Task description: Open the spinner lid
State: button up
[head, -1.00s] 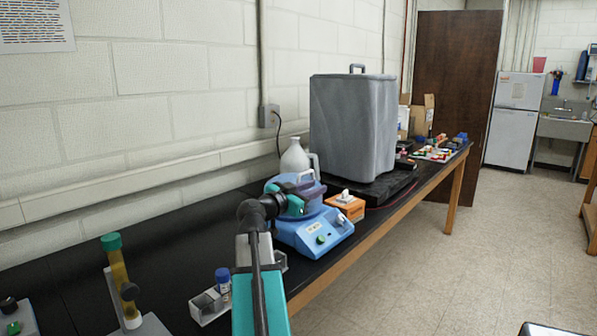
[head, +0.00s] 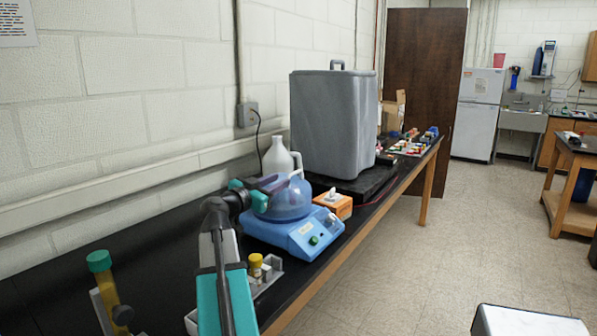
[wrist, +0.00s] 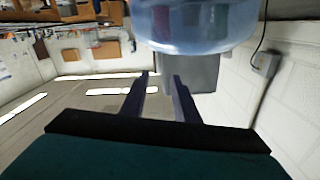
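The spinner (head: 295,232) is a blue box with a green knob on the black bench. Its clear, blue-tinted domed lid (head: 291,205) sits over the base; I cannot tell whether it is fully seated. My gripper (head: 278,185) is at the lid's upper left in the head view, its purple fingers overlapping the dome. In the wrist view, which is upside down, the two fingers (wrist: 161,76) are apart with nothing visible between them. The lid (wrist: 195,35) fills the top there, with blurred coloured shapes inside. Contact between fingers and lid cannot be told.
A large grey container (head: 333,125) stands behind the spinner, with a white jug (head: 277,157) beside the wall. An orange tissue box (head: 333,204) is right of the lid. A yellow-capped vial (head: 256,264) and a tube (head: 107,288) are nearer. Open floor lies right.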

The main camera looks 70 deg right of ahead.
aim_at(300, 170)
jog(key=p+x, duration=0.3)
jog(key=x, duration=0.8)
jog(key=shift+s+d+r, duration=0.1)
jog(key=shift+s+d, duration=0.05)
jog(key=shift+d, duration=0.15)
jog(key=shift+x, duration=1.05)
grip_shut()
